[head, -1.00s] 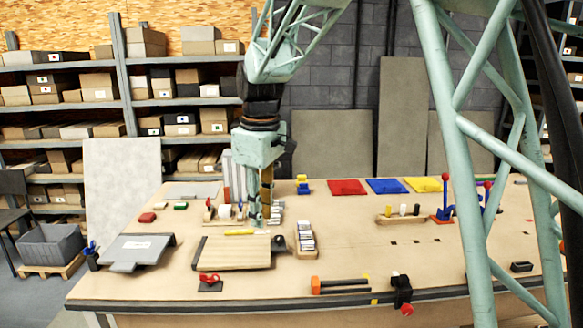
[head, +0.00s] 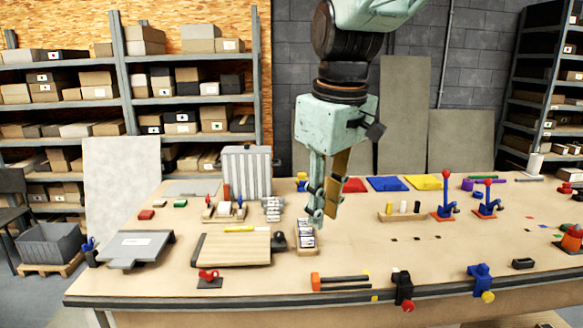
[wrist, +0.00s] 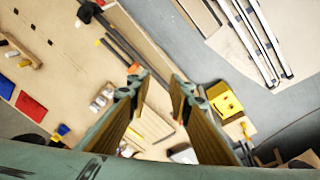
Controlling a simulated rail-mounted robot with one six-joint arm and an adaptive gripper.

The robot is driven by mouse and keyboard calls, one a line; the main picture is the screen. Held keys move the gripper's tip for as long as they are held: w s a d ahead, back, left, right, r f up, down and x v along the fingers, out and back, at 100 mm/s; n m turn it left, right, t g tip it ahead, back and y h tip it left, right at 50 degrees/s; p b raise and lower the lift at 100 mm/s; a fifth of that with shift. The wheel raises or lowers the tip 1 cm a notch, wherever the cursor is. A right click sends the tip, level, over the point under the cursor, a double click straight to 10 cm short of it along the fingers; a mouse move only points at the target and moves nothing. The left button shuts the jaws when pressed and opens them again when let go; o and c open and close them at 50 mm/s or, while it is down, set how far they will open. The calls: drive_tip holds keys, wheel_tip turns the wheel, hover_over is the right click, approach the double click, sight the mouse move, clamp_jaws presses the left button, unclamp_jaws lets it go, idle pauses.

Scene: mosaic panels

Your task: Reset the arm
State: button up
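My gripper (head: 323,210) hangs fingers down above the middle of the workbench, from a pale green arm entering at the top of the head view. In the wrist view my gripper (wrist: 157,88) has its two fingers apart, with only the bench top and things far below showing between them. It is open and empty. In the head view it overlaps the tray of small pale pieces (head: 306,240) from above, without visible contact.
The workbench (head: 450,265) holds a wooden board (head: 232,249), a grey panel (head: 138,248), an orange-ended tool (head: 340,283) and blue clamps (head: 446,200). Coloured squares (head: 388,184) lie at the back. The bench right of centre is mostly clear.

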drive_tip(key=s+d+f+m+t+b, duration=0.1)
drive_tip(key=s+d+m, duration=0.3)
drive_tip(key=s, duration=1.1)
drive_tip(key=s+d+f+m+b, duration=0.1)
drive_tip(key=s+d+f+m, duration=0.3)
drive_tip(key=s+d, duration=0.6)
drive_tip(key=s, duration=0.4)
drive_tip(key=shift+s+d+f+m+t+h+b, duration=0.2)
drive_tip(key=shift+s+m+t+h+b, duration=0.1)
drive_tip(key=shift+s+t+b, duration=0.1)
